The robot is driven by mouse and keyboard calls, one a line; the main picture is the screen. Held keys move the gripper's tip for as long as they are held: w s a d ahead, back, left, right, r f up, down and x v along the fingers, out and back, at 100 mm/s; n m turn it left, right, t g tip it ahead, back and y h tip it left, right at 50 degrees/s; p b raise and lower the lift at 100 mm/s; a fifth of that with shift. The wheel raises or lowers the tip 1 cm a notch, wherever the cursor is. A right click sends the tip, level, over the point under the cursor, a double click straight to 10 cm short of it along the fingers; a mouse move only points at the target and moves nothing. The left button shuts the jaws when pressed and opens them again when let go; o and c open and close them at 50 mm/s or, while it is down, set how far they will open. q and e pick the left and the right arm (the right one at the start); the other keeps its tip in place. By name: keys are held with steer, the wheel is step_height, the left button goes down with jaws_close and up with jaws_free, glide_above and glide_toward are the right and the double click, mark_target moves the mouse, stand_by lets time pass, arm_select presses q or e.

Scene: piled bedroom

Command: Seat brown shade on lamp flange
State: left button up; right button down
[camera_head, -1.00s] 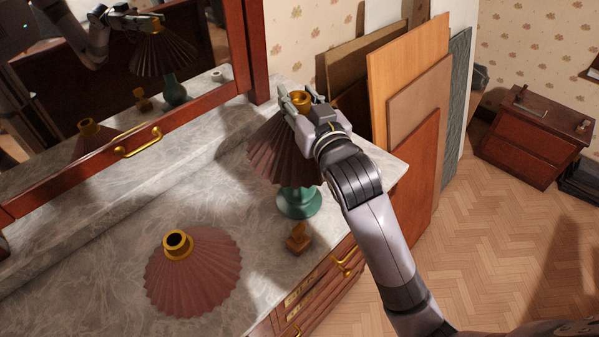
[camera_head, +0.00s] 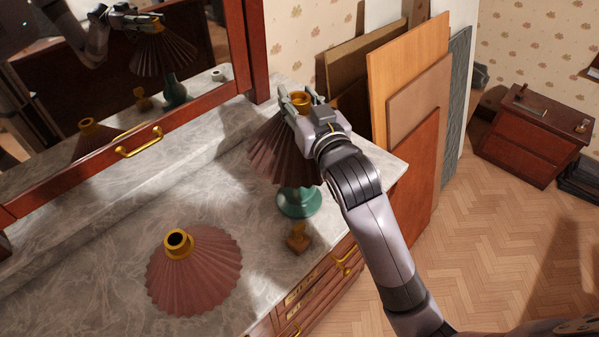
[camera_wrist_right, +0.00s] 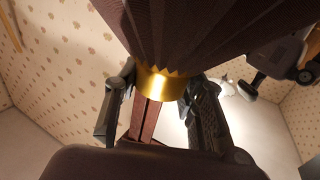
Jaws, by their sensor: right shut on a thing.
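My right gripper (camera_head: 301,101) is shut on the brass collar of the dark brown pleated shade (camera_head: 275,155). In the right wrist view, the fingers stand on both sides of the brass collar (camera_wrist_right: 160,84), with the dark pleats (camera_wrist_right: 200,30) beyond it. The shade is over the green lamp base (camera_head: 299,203) at the marble top's right end. The base's round foot shows below the shade; the flange is hidden, so I cannot tell whether the shade touches it. A second, reddish-brown shade (camera_head: 195,275) with a brass collar lies on the marble. My left gripper is not in view.
A small brass-coloured object (camera_head: 298,238) stands on the marble top (camera_head: 90,265) close to the lamp foot. A mirror (camera_head: 110,60) behind reflects the shade, lamp and my arm. Boards (camera_head: 407,75) lean against the wall at right. The marble's left part is clear.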

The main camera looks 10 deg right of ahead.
steer(key=shift+f+b, duration=0.65)
steer(key=shift+f, duration=0.4)
stand_by(0.7)
steer(key=shift+p, duration=0.3)
stand_by(0.5)
steer(key=shift+f, duration=0.5)
stand_by(1.0)
stand_by(0.4)
steer(key=shift+f, duration=0.1)
steer(key=c, duration=1.2)
jaws_free()
steer(key=shift+s+p, duration=0.3)
steer(key=shift+s+d+p, duration=0.25)
steer(key=shift+s+p, duration=0.2)
steer(key=shift+s, duration=0.8)
